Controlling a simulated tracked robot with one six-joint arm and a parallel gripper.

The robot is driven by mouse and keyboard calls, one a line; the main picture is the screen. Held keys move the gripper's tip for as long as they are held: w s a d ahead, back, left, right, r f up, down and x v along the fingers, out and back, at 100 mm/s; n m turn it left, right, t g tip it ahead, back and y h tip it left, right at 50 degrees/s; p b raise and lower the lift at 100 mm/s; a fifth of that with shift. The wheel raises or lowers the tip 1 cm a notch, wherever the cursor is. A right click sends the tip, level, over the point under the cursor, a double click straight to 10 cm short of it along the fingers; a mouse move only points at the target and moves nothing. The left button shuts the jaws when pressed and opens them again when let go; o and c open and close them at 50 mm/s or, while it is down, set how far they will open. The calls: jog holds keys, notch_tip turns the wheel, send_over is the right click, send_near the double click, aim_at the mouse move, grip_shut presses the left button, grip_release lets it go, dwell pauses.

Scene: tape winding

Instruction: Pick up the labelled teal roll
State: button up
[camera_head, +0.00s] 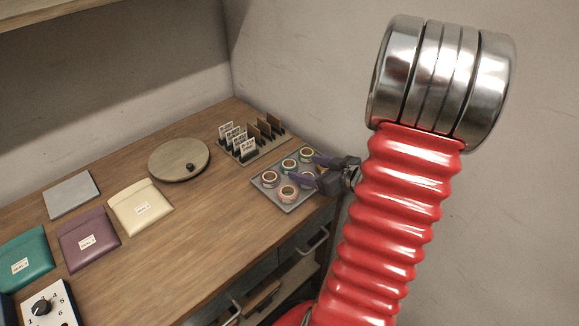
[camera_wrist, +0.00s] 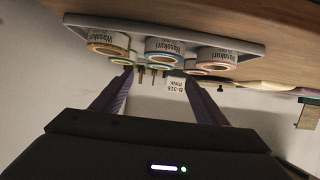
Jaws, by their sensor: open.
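Several tape rolls sit on a grey tray (camera_head: 264,184) at the right end of the bench. In the head view a roll with a green-teal rim (camera_head: 289,164) is toward the back of the tray; I cannot read its label there. The wrist view is upside down and shows labelled rolls, among them a middle one with a blue-teal rim (camera_wrist: 164,47). I cannot tell whether these are the same roll. My gripper (camera_head: 309,170) is open at the tray's right side, its purple fingers pointing over the rolls. In the wrist view the gap between its fingertips (camera_wrist: 160,77) looks empty.
A card rack (camera_head: 262,149) stands just behind the tray. A round wooden turntable (camera_head: 172,160) with a dark knob is farther left. Cream, purple and teal pouches (camera_head: 28,258) line the bench front. The wall is close behind.

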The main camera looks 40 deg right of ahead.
aim_at(285, 163)
jog(key=shift+x, duration=1.05)
jog(key=shift+f, duration=0.1)
jog(key=shift+x, duration=2.6)
jog(key=shift+c, duration=0.2)
jog(key=c, duration=1.1)
